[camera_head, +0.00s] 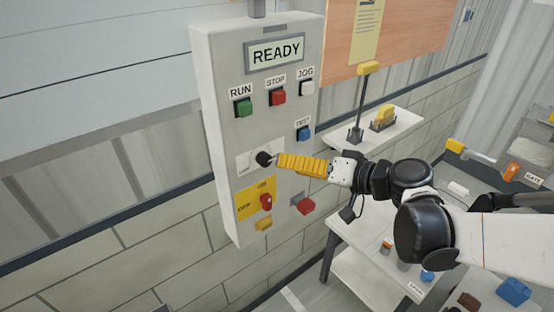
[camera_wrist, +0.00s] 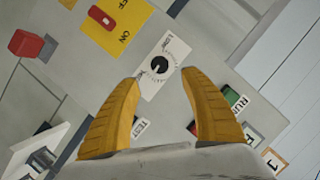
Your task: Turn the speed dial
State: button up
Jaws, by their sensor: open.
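The speed dial (camera_wrist: 159,65) is a small black knob with a pale pointer mark on a white scale plate (camera_wrist: 153,86). In the wrist view it lies just beyond and between my two yellow fingertips, and I see no contact. In the head view the dial (camera_head: 263,159) sits on the left middle of the grey control panel (camera_head: 226,133). My gripper (camera_head: 279,164) reaches it from the right, its tips close to the knob. In the wrist view my gripper (camera_wrist: 161,78) is open with nothing between its fingers. From the head view, contact cannot be told.
Around the dial are a green RUN button (camera_head: 243,107), a red STOP button (camera_head: 278,97), a white JOG button (camera_head: 307,88), a blue TEST button (camera_head: 304,133), a red switch (camera_head: 266,202) on a yellow plate and a red block (camera_head: 305,205). A white shelf (camera_head: 395,138) stands at right.

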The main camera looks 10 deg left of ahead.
jog(key=v, duration=0.3)
jog(key=shift+d, duration=0.1)
jog(key=s+d+f+m+h, duration=0.1)
jog(key=s+d+h, duration=0.3)
jog(key=d, duration=0.4)
jog(key=s+d+f+m+h, duration=0.2)
jog(key=s+d+f+h, duration=0.1)
jog(key=s+d, duration=0.3)
jog(key=s+d+f+m+t+h, duration=0.1)
jog(key=s+d+f+h, duration=0.1)
jog(key=s+d+h, duration=0.3)
jog(key=d+h, duration=0.1)
jog(key=d, duration=0.3)
jog(key=shift+d, duration=0.4)
jog(key=shift+s+f, duration=0.1)
jog(key=shift+f, duration=0.05)
grip_shut()
dwell(1.3)
